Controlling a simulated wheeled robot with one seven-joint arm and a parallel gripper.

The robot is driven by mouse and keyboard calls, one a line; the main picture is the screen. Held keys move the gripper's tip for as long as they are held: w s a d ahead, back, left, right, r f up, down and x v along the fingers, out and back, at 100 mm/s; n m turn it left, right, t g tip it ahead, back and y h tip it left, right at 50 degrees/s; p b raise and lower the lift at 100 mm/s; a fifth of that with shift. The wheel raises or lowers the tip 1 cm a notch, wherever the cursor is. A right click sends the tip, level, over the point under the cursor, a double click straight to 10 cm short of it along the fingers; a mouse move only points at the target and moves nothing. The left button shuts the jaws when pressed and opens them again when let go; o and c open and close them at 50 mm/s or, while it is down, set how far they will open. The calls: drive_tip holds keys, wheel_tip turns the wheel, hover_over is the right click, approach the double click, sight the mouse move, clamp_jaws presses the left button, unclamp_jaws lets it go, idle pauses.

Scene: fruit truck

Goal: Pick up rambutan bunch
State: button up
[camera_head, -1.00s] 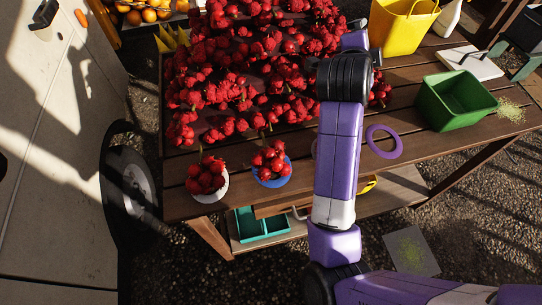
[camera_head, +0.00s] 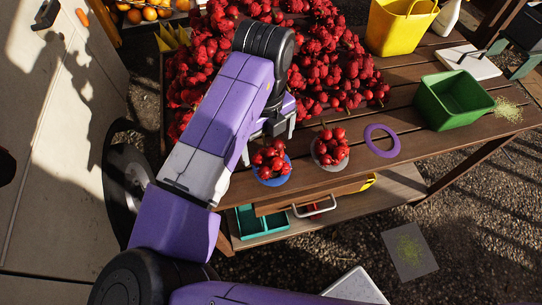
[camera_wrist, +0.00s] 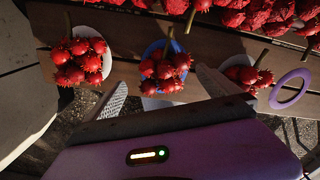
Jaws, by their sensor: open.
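Red rambutan bunches with stems lie in small bowls along the table's front edge. In the head view, one bunch (camera_head: 268,158) is in a blue bowl (camera_head: 272,180) and another bunch (camera_head: 331,146) is in a pale bowl (camera_head: 333,165). The wrist view shows a bunch in the blue bowl (camera_wrist: 165,68), one in a white bowl at left (camera_wrist: 80,61), and one at right (camera_wrist: 247,76). My gripper (camera_wrist: 160,85) is open and empty, its fingers on either side of the blue bowl's bunch in the wrist view. In the head view my arm hides the left bowl.
A large heap of rambutans (camera_head: 330,60) covers the table behind the bowls. A purple ring (camera_head: 381,140), green bin (camera_head: 452,100) and yellow bucket (camera_head: 402,28) stand to the right. A teal tray (camera_head: 262,221) is on the lower shelf.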

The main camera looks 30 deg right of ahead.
sight(267, 149)
drive_tip(key=f, duration=0.4)
drive_tip(key=f+p, duration=0.1)
drive_tip(key=f, duration=0.1)
drive_tip(key=shift+w+d+f, duration=0.25)
drive_tip(key=shift+w, duration=0.05)
drive_tip(key=c, duration=0.8)
